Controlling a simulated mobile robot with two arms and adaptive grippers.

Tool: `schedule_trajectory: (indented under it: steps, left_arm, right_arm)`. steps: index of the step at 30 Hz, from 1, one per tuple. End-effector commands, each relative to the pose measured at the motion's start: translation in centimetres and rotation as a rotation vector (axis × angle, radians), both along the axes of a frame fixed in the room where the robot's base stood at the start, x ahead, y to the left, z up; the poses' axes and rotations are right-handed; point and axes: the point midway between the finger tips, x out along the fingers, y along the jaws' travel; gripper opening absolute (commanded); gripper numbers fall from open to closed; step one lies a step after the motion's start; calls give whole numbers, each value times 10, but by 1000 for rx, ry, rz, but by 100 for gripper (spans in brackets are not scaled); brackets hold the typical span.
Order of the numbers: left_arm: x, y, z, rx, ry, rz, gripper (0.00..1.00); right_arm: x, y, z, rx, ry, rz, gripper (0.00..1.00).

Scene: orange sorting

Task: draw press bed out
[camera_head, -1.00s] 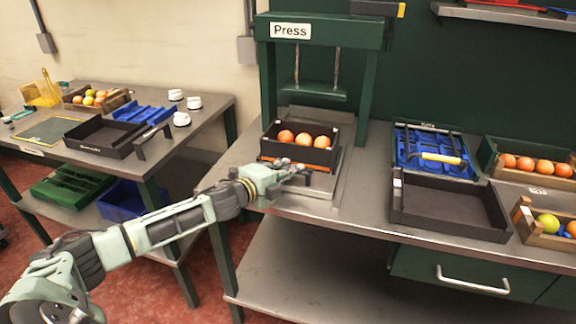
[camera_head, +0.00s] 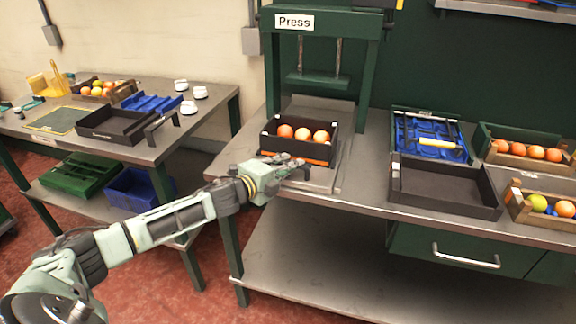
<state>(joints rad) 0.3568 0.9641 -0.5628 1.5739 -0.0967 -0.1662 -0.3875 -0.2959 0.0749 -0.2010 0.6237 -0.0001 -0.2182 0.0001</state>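The green press (camera_head: 372,70), labelled "Press", stands on the steel bench with its plate raised. Below and in front of it is the metal press bed (camera_head: 322,178). A black crate (camera_head: 332,150) with three oranges (camera_head: 302,134) sits on the bed, and an orange strip shows along the crate's lower front. My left gripper (camera_head: 292,168) is at the bed's front edge, just in front of the crate. Its fingers are seen from behind and above, and I cannot tell whether they are closed on anything. My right gripper is out of view.
An empty dark tray (camera_head: 445,190) and a blue crate (camera_head: 428,140) stand right of the press. Wooden crates of fruit (camera_head: 528,170) are at far right. A side table (camera_head: 165,150) at left holds trays and white cups. The lower shelf (camera_head: 330,262) is bare.

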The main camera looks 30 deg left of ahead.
Motion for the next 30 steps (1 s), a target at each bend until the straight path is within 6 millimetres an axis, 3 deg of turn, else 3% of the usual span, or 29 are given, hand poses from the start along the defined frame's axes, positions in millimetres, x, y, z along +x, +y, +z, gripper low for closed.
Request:
schedule_trajectory:
  steps: [4,16,30]
  left_arm:
    - [-1,-1,-2,-2,3,-1,30]
    - [-3,1,0,-4,1,2,31]
    - [-60,10,9,-3,5,1,31]
  right_arm:
    - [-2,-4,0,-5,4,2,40]
    - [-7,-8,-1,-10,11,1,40]
    - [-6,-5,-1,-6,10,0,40]
